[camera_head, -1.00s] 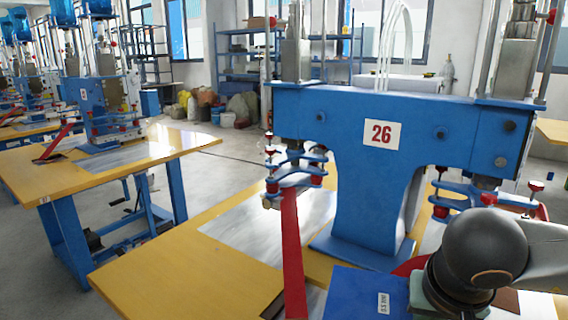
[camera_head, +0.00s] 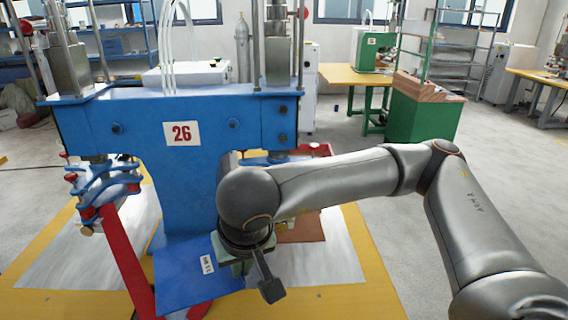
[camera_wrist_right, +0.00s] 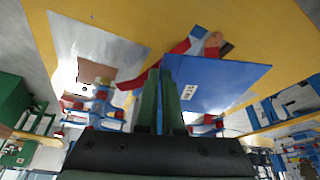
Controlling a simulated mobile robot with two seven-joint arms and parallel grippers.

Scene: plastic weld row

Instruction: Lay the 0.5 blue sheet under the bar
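The blue sheet (camera_head: 190,277), with a small white label, is in front of the blue press column in the head view, over the table's front part. It also fills the right upper middle of the right wrist view (camera_wrist_right: 222,80). My right gripper (camera_head: 252,268) is at the sheet's right edge; its green fingers (camera_wrist_right: 158,100) are close together, with blue sheet edge between them. A long red bar (camera_head: 128,258) runs down and forward from the left clamp, and the sheet is just to its right. Whether sheet and bar touch is unclear. My left gripper is out of view.
The blue press (camera_head: 180,110) marked 26 spans the yellow table (camera_head: 350,265), with blue and red clamps (camera_head: 100,190) on the left. A brown sheet (camera_head: 305,228) lies on the pale plate right of the column. The table's right side is mostly bare.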

